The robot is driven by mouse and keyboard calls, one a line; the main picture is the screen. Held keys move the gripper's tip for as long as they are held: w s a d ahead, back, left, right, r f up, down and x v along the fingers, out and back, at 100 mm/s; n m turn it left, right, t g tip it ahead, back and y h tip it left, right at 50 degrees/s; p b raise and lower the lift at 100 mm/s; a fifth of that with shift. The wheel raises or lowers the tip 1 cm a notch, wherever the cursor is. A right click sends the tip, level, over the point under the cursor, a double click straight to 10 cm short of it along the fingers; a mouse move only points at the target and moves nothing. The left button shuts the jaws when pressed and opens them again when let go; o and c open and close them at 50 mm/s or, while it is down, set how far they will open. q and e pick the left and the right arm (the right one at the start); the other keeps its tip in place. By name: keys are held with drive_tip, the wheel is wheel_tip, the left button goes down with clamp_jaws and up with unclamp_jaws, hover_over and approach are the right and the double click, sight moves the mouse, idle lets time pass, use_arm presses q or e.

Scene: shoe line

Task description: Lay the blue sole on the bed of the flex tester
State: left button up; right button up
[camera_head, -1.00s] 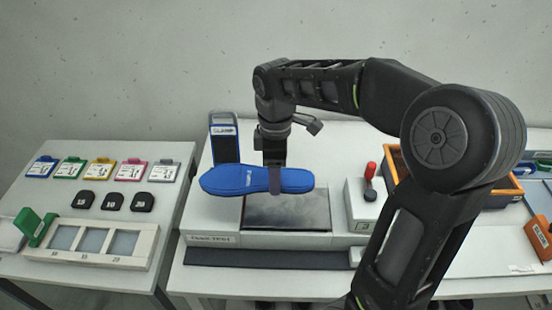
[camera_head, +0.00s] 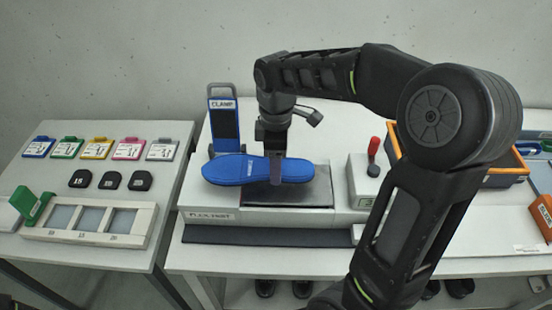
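The blue sole (camera_head: 235,170) lies level, with its long side running left to right, over the flex tester (camera_head: 214,214). My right gripper (camera_head: 276,178) comes down from above and is shut on the sole at its right half. The tester's dark bed (camera_head: 318,192) shows to the right and in front of the sole. I cannot tell whether the sole touches the bed or is just above it. The blue clamp (camera_head: 224,122) stands raised behind the tester. My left gripper is not in view.
A box with a red-knobbed lever (camera_head: 372,160) stands right of the tester. An orange-rimmed tray (camera_head: 500,176) is behind my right arm. A dark strip (camera_head: 265,236) runs along the front. The left table holds coloured cards, black pads and a white three-window frame (camera_head: 90,223).

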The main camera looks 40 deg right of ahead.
drive_tip(key=shift+f+b, duration=1)
drive_tip(key=shift+f, duration=0.8)
drive_tip(key=o, duration=1.7)
drive_tip(key=shift+r, duration=0.1)
wheel_tip(320, 180, up, 8)
drive_tip(key=shift+f+b, duration=0.15)
drive_tip(key=shift+b, duration=0.25)
